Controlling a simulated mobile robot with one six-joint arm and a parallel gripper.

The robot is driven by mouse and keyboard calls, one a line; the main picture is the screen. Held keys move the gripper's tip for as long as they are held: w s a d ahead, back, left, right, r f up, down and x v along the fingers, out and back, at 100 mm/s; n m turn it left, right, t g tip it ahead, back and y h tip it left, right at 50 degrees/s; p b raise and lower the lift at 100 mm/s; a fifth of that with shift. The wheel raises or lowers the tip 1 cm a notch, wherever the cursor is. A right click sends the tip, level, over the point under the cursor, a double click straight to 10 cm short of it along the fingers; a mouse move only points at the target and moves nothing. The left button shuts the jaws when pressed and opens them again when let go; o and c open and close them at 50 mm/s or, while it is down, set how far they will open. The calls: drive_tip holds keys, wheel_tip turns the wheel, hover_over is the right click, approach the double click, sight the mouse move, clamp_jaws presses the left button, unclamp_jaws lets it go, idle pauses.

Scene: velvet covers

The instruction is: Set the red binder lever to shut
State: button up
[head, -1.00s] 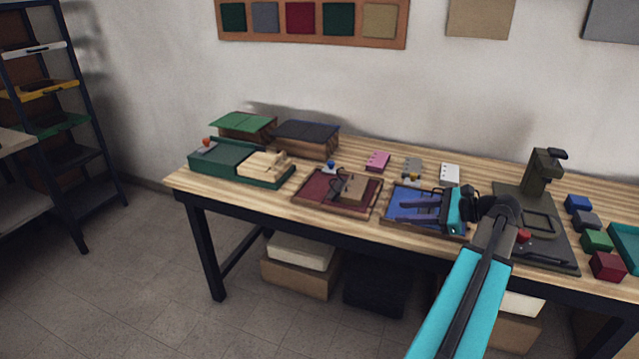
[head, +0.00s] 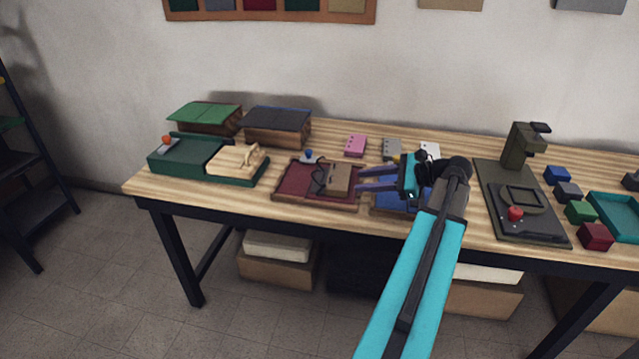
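The red binder (head: 296,184) lies open on the wooden workbench, left of the blue binder. It has a dark maroon surface with a brown block (head: 337,180) on its right half. A dark curved loop (head: 319,178) stands near its middle; I cannot tell whether this is the lever or a ring, nor how the lever is set. My gripper (head: 362,180) is open and empty, its two blue-grey fingers pointing left. In the picture its fingertips are just right of the brown block; I cannot tell the gap. My gripper partly covers the blue binder (head: 385,203).
A green tray (head: 180,158) with a pale wooden piece is left of the red binder. Small pink (head: 355,145), grey and white pieces lie at the back. A dark press (head: 497,205) and coloured blocks are at right.

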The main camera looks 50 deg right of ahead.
sight(323, 185)
drive_tip(key=shift+w+a, duration=0.3)
drive_tip(key=shift+w, duration=0.05)
drive_tip(key=shift+w+a+f, duration=0.25)
drive_tip(key=shift+w, duration=0.3)
drive_tip(key=p+x, duration=0.1)
drive_tip(key=x, duration=1.1)
drive_tip(key=shift+w+f, duration=0.1)
drive_tip(key=shift+w, duration=0.05)
clamp_jaws()
